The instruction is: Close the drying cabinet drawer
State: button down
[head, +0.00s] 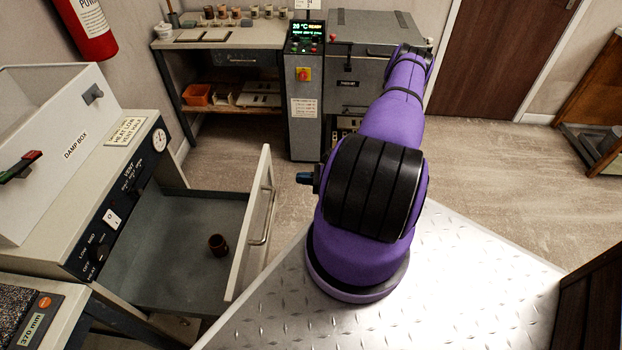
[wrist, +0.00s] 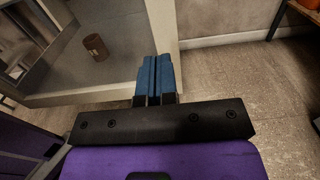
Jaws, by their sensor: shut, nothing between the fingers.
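The drying cabinet drawer (head: 180,225) stands pulled out at the left of the head view, with a grey inside. Its pale front panel (head: 251,225) carries a metal bar handle (head: 266,215). A small brown cup (head: 217,245) stands in the drawer; it also shows in the wrist view (wrist: 96,47). My gripper (head: 303,178) is shut and empty, its blue fingers just right of the front panel in the head view. In the wrist view the fingers (wrist: 155,76) overlap pale drawer parts; I cannot tell whether they touch.
The cabinet's control panel (head: 122,195) and the white damp box (head: 60,150) are at the left. A workbench (head: 215,45) and a grey kiln-like unit (head: 370,75) stand at the back.

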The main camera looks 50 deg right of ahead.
aim_at(272, 176)
jog(key=x, duration=0.8)
jog(key=shift+w, duration=0.1)
jog(key=shift+a, duration=0.1)
